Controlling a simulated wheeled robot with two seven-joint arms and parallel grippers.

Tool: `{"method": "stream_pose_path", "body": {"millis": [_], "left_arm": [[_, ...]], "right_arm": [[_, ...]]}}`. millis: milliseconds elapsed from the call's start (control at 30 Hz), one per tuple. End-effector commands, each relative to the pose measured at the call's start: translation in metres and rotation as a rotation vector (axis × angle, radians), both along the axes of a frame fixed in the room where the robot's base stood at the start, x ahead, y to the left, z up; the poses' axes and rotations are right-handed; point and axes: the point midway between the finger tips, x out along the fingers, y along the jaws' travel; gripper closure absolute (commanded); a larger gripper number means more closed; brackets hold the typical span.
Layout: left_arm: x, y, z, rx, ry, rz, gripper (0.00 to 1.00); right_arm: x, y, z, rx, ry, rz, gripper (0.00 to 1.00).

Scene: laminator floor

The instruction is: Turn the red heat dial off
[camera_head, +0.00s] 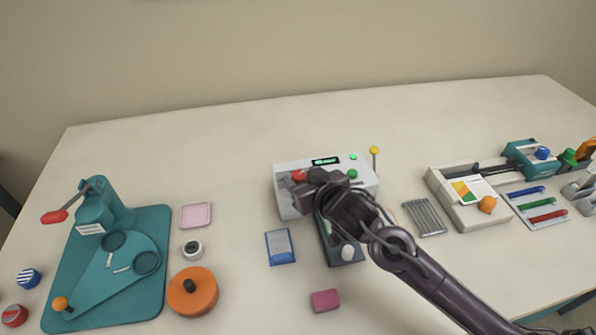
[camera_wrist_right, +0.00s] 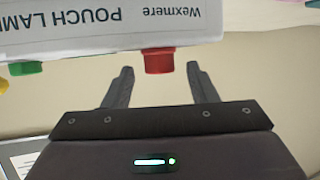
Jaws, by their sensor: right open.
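The red heat dial (camera_head: 299,175) sits on the front left of the white laminator (camera_head: 290,205) in the head view. In the right wrist view the red dial (camera_wrist_right: 158,61) projects from the laminator's face (camera_wrist_right: 110,38), which appears upside down. My right gripper (camera_wrist_right: 160,75) is open, with one finger on each side of the dial and a visible gap on both sides. In the head view my right gripper (camera_head: 312,180) is at the laminator's front, and it and the arm hide part of that front. My left gripper is not in view.
A green knob (camera_head: 352,174) and a yellow-topped lever (camera_head: 375,150) are at the laminator's right. A dark tray (camera_head: 355,257) stands in front, under my arm. A blue pouch pack (camera_head: 280,247) and a pink block (camera_head: 325,300) lie nearby. The table behind the laminator is clear.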

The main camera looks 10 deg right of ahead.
Motion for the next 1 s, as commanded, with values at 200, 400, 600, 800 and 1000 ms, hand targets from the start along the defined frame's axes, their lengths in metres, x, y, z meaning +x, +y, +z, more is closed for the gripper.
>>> {"method": "stream_pose_path", "body": {"millis": [200, 400, 600, 800, 1000], "left_arm": [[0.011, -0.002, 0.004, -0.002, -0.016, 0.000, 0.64], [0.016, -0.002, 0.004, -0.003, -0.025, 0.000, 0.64], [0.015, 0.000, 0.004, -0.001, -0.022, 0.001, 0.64], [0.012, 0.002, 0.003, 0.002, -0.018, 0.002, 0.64], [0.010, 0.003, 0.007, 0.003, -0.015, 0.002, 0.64]], "right_arm": [[0.019, 0.005, -0.007, 0.000, -0.001, -0.001, 0.47], [0.021, 0.005, -0.009, 0.000, 0.000, 0.000, 0.47], [0.020, 0.005, -0.009, 0.000, 0.000, 0.000, 0.62], [0.020, 0.005, -0.009, 0.000, 0.000, 0.000, 0.88], [0.020, 0.005, -0.008, -0.002, 0.002, 0.010, 0.92]]}}
